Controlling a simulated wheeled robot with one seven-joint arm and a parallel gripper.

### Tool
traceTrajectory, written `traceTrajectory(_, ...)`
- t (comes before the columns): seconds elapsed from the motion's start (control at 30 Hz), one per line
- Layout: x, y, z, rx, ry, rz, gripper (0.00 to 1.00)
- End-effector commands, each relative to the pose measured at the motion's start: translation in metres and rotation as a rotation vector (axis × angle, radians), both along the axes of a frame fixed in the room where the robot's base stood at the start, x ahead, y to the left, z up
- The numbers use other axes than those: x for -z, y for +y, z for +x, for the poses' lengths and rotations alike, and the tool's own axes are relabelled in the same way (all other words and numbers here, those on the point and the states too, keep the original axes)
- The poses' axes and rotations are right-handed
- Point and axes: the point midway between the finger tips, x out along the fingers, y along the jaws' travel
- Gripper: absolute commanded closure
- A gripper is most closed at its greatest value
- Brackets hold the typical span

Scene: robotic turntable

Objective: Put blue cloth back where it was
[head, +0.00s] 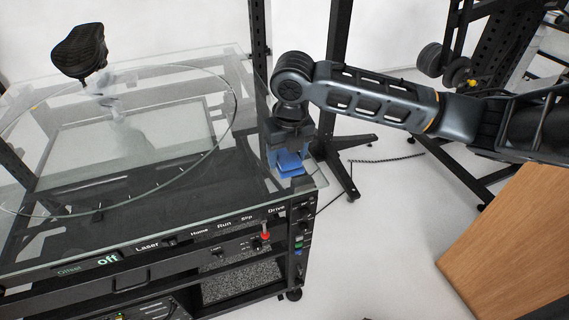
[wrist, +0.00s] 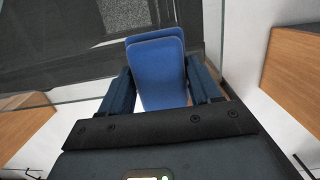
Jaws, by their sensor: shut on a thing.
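The blue cloth (head: 289,163) is a folded, flat blue piece at the right front corner of the glass-topped turntable (head: 240,200). My gripper (head: 288,150) points down over that corner and is shut on the cloth. In the wrist view the cloth (wrist: 158,72) sits between the two dark fingers of my gripper (wrist: 158,92), with the glass edge running close by. I cannot tell whether the cloth touches the glass.
A black object (head: 80,52) stands on a pale stand at the far left of the glass. A control panel with a red knob (head: 265,236) is on the front. Black metal frames (head: 336,90) stand behind. A wooden surface (head: 510,245) is at the lower right.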

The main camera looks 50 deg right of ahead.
Motion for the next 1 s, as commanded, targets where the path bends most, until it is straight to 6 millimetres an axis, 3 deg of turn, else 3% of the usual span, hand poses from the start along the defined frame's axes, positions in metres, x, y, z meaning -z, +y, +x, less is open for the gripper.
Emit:
traceTrajectory(0.17,0.007,0.002,0.006,0.000,0.000,0.000,0.66)
traceTrajectory(0.47,0.042,0.002,0.005,0.001,0.000,0.002,0.66)
traceTrajectory(0.83,0.048,0.001,0.005,0.000,-0.001,-0.001,0.66)
traceTrajectory(0.87,0.047,0.001,0.005,0.000,-0.001,-0.001,0.36)
traceTrajectory(1.0,0.047,0.001,0.005,0.000,-0.001,-0.001,0.23)
